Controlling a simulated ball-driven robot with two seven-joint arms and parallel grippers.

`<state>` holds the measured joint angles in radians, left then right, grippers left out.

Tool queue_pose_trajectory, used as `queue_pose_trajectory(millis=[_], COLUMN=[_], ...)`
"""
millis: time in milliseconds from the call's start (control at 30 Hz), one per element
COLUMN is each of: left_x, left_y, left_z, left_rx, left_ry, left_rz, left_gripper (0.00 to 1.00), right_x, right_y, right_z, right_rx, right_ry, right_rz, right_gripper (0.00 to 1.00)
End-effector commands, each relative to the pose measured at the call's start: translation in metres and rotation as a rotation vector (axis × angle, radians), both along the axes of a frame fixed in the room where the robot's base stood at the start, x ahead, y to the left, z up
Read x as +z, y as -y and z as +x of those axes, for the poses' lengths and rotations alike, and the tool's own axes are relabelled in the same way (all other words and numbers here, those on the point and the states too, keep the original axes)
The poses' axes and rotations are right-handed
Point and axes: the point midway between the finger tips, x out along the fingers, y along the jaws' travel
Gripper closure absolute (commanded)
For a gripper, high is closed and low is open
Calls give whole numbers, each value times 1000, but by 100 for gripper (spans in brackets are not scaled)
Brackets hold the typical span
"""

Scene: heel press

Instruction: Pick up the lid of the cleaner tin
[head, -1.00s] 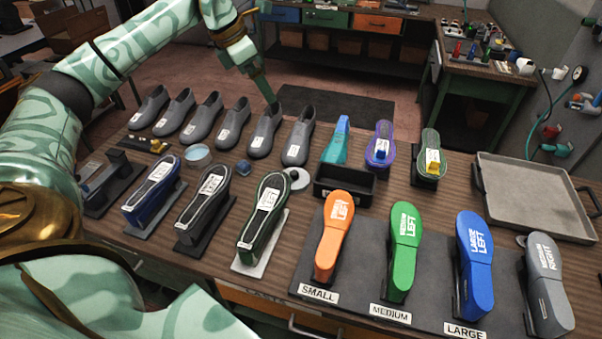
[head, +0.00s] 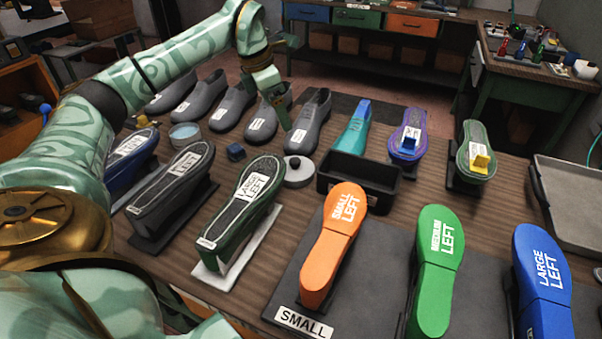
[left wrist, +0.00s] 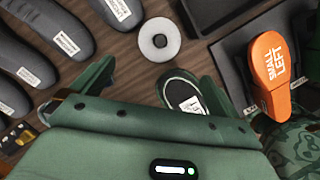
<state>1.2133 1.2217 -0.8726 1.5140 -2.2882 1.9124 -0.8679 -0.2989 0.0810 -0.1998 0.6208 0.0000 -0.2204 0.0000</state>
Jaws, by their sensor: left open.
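The lid (head: 299,176) is a flat grey disc with a dark round knob, lying on the wooden table left of a black open bin. It also shows in the left wrist view (left wrist: 148,47), ahead of the fingers. The open round cleaner tin (head: 185,142), with pale bluish contents, stands farther left, apart from the lid. My left gripper (head: 286,125) points down above the grey shoes, beyond the lid in the head view. In the left wrist view its two fingers (left wrist: 158,70) are spread apart with nothing held. My right gripper is not in view.
Grey shoes (head: 308,124) stand in a row behind the lid. The black bin (head: 358,190) is close on its right. A dark green sole on a stand (head: 242,206) is in front. A small blue cube (head: 236,153) lies to its left.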

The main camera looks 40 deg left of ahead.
Motion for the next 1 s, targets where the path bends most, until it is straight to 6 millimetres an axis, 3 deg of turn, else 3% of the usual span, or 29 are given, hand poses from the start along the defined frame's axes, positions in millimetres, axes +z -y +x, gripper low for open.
queue_pose_trajectory(millis=[33,167,500,833,1000], left_x=[-15,-27,-102,-129,-158], left_y=[0,2,11,15,19], left_z=[2,4,22,29,33], left_rx=[0,-1,0,-1,-1], left_ry=[-7,-9,-10,-7,-10], left_rz=[0,-1,-3,-1,-3], left_gripper=[0,0,0,0,0], right_x=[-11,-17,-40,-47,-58], right_y=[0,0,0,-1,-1], right_z=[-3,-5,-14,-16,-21], right_rx=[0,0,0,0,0], right_ry=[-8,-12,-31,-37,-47], right_rz=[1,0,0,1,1], right_gripper=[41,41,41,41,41])
